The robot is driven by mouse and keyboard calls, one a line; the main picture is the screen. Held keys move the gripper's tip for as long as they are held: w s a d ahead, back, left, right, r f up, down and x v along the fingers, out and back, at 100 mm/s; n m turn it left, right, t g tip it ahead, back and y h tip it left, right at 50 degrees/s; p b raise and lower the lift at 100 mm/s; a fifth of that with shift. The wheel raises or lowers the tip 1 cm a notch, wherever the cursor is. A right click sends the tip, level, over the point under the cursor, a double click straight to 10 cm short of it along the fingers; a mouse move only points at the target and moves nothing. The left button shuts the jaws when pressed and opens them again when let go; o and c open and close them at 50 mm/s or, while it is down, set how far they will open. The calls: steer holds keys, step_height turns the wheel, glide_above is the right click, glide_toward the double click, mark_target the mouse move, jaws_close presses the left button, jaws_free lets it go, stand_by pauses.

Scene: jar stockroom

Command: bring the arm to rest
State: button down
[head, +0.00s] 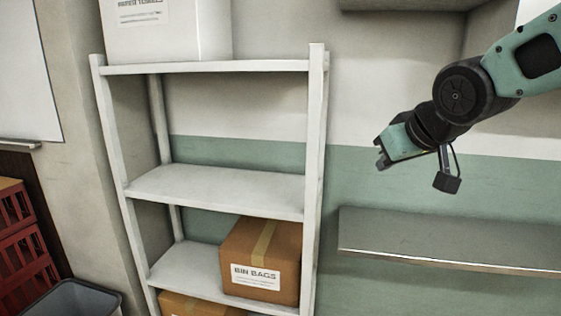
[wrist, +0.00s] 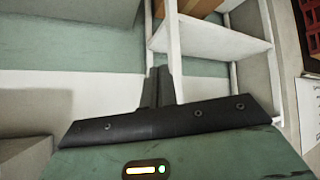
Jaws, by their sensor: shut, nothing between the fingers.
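My gripper (head: 380,154) is at the upper right in the head view, held in the air in front of the wall and above a metal wall shelf (head: 440,242). It points left toward the white rack and touches nothing that I can see. In the wrist view my gripper (wrist: 158,72) shows with its dark fingers together and nothing between them. The arm reaches in from the right edge of the head view.
A white rack (head: 215,187) stands left of my gripper. It holds a white box (head: 168,32) on top and a cardboard box labelled "BIN BAGS" (head: 262,258) lower down. Red crates (head: 22,245) and a grey bin (head: 72,299) are at the lower left.

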steer(key=s+a+f+n+g+b, duration=0.1)
steer(key=s+f+g, duration=0.3)
steer(key=s+f, duration=0.6)
steer(key=s+a+f+n+g+h+b, duration=0.1)
steer(key=s+a+f+g, duration=0.3)
steer(key=s+f, duration=0.6)
steer(key=s+n+g+b, duration=0.1)
steer(key=s, duration=0.7)
steer(key=shift+a+n, duration=0.3)
steer(key=shift+a, duration=0.05)
